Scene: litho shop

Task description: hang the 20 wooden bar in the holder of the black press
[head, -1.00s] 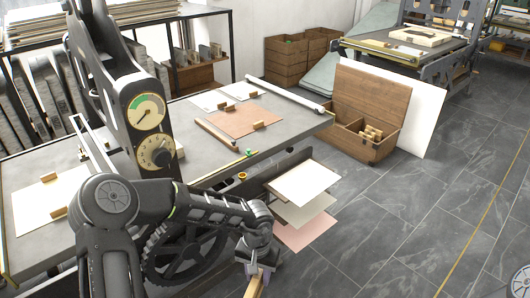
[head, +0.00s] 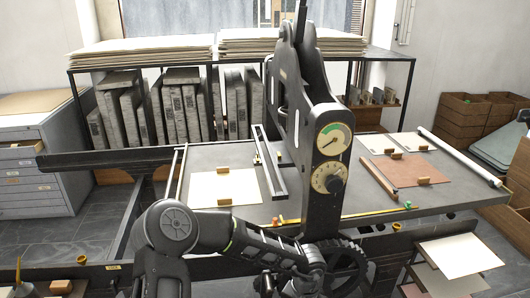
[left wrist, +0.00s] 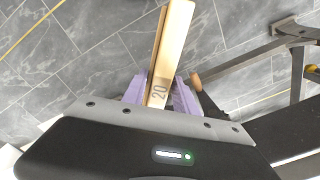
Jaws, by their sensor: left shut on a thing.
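My left gripper (left wrist: 160,95) is shut on the wooden bar (left wrist: 173,40) marked 20. In the left wrist view the purple fingers grip its numbered end, and the bar extends away above the tiled floor. In the head view my left arm crosses the bottom centre in front of the press, and its gripper and the bar are not clearly seen at the lower edge. The black press (head: 284,85) stands at the centre, with a green-white gauge (head: 333,139) and a dial (head: 327,178) on its upright. I cannot make out its holder. My right gripper is not in view.
The press's grey bed (head: 370,205) carries a white sheet (head: 224,187) and a brown sheet (head: 402,170) with small wooden blocks. Paper trays (head: 460,256) stick out at lower right. A rack of grey slabs (head: 180,105) stands behind, and a drawer cabinet (head: 35,165) at left.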

